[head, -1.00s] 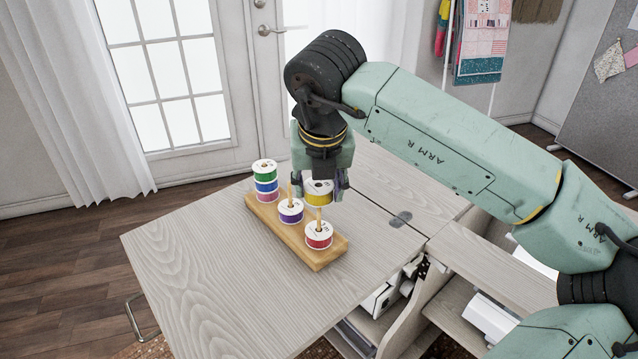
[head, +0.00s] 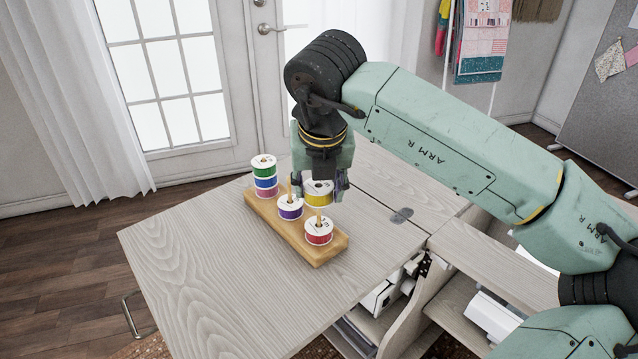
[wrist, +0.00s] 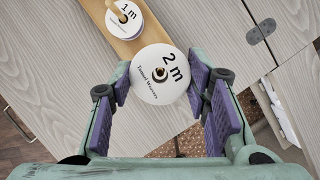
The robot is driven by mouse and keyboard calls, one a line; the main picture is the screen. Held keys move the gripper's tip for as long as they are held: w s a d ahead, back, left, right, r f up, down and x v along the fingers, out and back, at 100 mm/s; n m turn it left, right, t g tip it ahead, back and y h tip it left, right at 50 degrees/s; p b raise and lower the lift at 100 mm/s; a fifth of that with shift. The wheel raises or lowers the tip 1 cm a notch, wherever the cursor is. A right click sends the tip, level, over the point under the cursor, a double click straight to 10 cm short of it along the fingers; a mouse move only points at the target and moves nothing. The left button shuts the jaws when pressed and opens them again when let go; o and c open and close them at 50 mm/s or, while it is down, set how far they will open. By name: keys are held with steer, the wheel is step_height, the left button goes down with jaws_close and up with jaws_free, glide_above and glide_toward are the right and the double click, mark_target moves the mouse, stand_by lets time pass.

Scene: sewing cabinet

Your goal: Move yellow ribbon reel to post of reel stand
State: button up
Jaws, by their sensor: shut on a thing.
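The yellow ribbon reel (head: 320,198) has a white top face and is between the fingers of my gripper (head: 319,187). In the wrist view its white face (wrist: 150,88) reads "2 m", with a finger pad at each side. The wooden reel stand (head: 326,250) lies on the table below and beside my gripper. Its far-left stack holds green, blue and pink reels (head: 265,184). A purple reel (head: 290,212) sits on the middle post, and a red reel (head: 319,237) on the front post (head: 319,216). Both posts stick up above their reels. The yellow reel's exact height is unclear.
The pale wooden tabletop (head: 210,265) is clear left of the stand. A hinge plate (head: 401,216) lies at the seam to the right. Open cabinet shelves with white items (head: 490,318) are below the right edge. A glazed door stands behind.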

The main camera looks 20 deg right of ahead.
steer(key=shift+f+b, duration=1.15)
steer(key=shift+f, duration=0.05)
steer(key=o, duration=1.1)
steer(key=v, duration=1.2)
steer(key=shift+s, duration=0.1)
